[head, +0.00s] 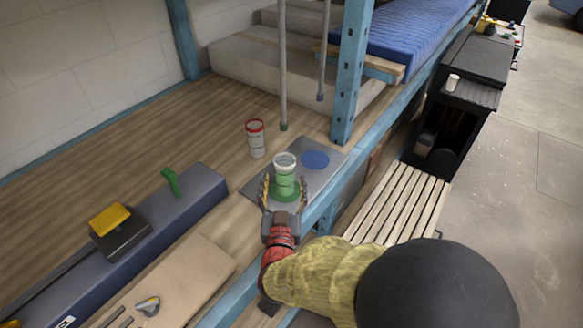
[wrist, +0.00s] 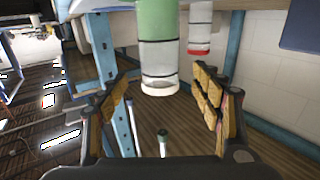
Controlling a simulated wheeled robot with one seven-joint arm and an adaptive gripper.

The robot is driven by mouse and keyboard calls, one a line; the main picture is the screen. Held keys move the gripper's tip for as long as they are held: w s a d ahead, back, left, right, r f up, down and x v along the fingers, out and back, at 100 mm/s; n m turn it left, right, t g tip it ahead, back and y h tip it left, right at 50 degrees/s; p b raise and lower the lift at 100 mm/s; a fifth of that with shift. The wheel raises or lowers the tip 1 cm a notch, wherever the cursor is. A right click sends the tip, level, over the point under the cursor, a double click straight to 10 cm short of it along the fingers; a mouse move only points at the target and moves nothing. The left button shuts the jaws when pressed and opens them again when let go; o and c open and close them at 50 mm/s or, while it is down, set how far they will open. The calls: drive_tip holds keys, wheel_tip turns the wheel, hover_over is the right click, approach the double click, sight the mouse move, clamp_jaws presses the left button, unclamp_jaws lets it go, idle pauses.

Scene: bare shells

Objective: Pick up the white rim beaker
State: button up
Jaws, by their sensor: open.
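The white rim beaker (head: 285,165) stands upright on a grey plate (head: 258,184), with green at its lower part. It also shows in the wrist view (wrist: 158,55), where the picture is upside down and the white rim points downward. My gripper (head: 285,186) is open, with one finger on each side of the beaker in the head view. In the wrist view my gripper (wrist: 165,80) has its fingers spread, with the beaker beyond and between them. I cannot tell whether either finger touches it. The green around the beaker's base is partly hidden.
A red-rimmed beaker (head: 255,138) stands behind and left, also in the wrist view (wrist: 200,28). A blue post (head: 352,75) and grey rods (head: 283,65) rise behind. A toolbox (head: 150,225) lies left.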

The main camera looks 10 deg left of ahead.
sight(285, 162)
drive_tip(key=x, duration=0.2)
drive_tip(key=b+x, duration=0.1)
drive_tip(key=x, duration=0.2)
drive_tip(key=shift+w+f+b, duration=0.3)
drive_tip(key=shift+w+b, duration=0.05)
drive_tip(key=shift+w+a+r, duration=0.1)
drive_tip(key=shift+w+a, duration=0.05)
drive_tip(key=shift+w, duration=0.3)
drive_tip(key=shift+c, duration=0.8)
drive_tip(key=c, duration=1.1)
drive_tip(key=shift+c, duration=0.3)
